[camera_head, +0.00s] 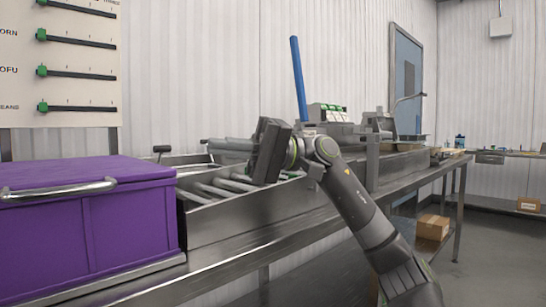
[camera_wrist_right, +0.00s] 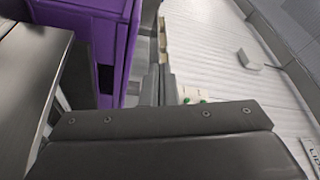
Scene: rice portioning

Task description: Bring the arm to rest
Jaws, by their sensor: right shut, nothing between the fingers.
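My right arm comes in from the lower right in the head view, its forearm raised over the steel counter. My right gripper (camera_head: 222,146) points left above the roller section of the counter, with its fingers together and empty. In the right wrist view the two fingers (camera_wrist_right: 160,88) show close side by side beyond the dark gripper body, with nothing held. My left gripper is in neither view.
A purple box (camera_head: 90,220) with a metal handle stands on the counter at the left; it also shows in the wrist view (camera_wrist_right: 100,25). The steel counter (camera_head: 225,228) with rollers runs under my arm. A blue upright bar (camera_head: 298,78) stands behind. Cardboard box (camera_head: 433,227) sits on a lower shelf.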

